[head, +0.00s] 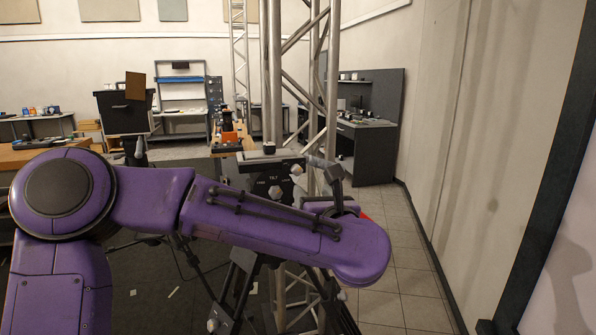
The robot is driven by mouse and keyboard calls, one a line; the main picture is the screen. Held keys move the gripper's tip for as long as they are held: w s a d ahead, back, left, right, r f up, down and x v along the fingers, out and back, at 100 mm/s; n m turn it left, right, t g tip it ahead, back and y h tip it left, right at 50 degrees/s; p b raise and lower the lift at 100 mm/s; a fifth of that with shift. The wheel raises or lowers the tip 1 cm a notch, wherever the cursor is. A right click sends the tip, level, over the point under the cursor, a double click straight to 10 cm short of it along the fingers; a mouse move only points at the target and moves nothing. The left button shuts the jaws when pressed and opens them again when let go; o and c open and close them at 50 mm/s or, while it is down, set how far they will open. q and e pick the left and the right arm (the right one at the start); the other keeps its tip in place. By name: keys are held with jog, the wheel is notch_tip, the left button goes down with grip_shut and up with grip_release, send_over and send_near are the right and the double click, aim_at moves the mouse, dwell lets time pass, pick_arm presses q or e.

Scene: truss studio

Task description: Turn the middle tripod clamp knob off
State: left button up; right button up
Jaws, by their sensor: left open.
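A dark tripod stands in front of me, largely behind my purple left arm. Its head (262,170) carries a panel with a "TILT" label and small pale knobs, one on the panel (275,192) and one at its right edge (296,170). Another pale knob (213,325) shows low on the tripod at the bottom of the view. I cannot tell which is the middle clamp knob; my arm hides part of the tripod. My left gripper (328,172) is open, just right of the tripod head; contact cannot be made out. My right gripper is out of view.
A metal truss (330,90) rises directly behind the tripod. A grey workstation (368,140) stands behind on the right, and a wooden-topped bench (231,143) is farther back. A wall bounds the right side, with clear tiled floor (400,250) before it.

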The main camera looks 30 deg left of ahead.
aim_at(298, 170)
pick_arm(q)
jog(key=shift+n, duration=0.7)
jog(key=p+x, duration=0.1)
jog(key=x, duration=0.2)
jog(key=r+p+x, duration=0.1)
jog(key=p+x, duration=0.1)
jog(key=x, duration=0.1)
jog(key=r+p+x, duration=0.1)
jog(key=x, duration=0.2)
jog(key=shift+a+p, duration=0.3)
jog(key=shift+a, duration=0.15)
jog(key=shift+w+a, duration=0.1)
jog(key=shift+a, duration=0.1)
jog(key=shift+w+f, duration=0.15)
jog(key=shift+w, duration=0.05)
